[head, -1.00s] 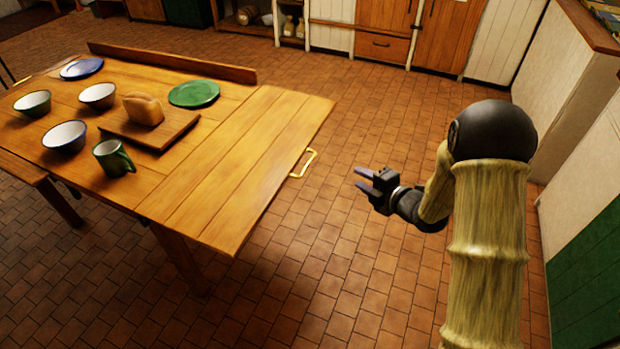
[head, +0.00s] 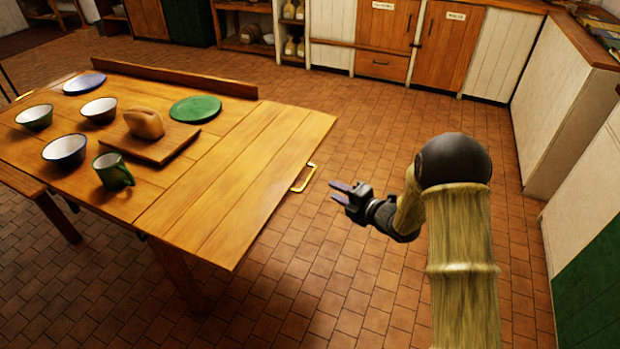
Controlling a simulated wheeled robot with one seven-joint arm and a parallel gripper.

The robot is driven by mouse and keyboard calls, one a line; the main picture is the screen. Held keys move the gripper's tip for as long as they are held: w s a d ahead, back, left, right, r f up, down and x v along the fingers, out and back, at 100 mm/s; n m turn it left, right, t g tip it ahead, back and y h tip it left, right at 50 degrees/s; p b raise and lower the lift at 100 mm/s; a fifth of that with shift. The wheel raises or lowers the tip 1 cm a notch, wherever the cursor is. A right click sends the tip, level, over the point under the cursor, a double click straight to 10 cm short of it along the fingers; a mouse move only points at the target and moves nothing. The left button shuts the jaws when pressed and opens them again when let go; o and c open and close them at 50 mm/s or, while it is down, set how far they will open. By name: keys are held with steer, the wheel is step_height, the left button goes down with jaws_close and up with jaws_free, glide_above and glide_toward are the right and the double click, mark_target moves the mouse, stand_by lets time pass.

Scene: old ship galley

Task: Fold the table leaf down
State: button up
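The table leaf (head: 245,185) is a plain wooden flap at the right end of the wooden table (head: 75,203). It is up, level with the tabletop, and nothing stands on it. A brass handle (head: 304,178) sticks out from its right edge. My gripper (head: 336,191) is to the right of the handle, apart from it, with its fingers pointing left towards it. The two fingers are spread with a gap between them, and nothing is held. The underside of the leaf is hidden.
A bench (head: 20,180) stands at left. Tiled floor (head: 380,110) is clear towards the cupboards (head: 385,35).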

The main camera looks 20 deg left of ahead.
mark_target(310, 176)
steer(key=x, duration=1.1)
steer(key=shift+w+a, duration=0.15)
steer(key=shift+a, duration=0.15)
steer(key=c, duration=0.5)
steer(key=shift+d+f, duration=0.1)
steer(key=shift+f, duration=0.05)
jaws_close()
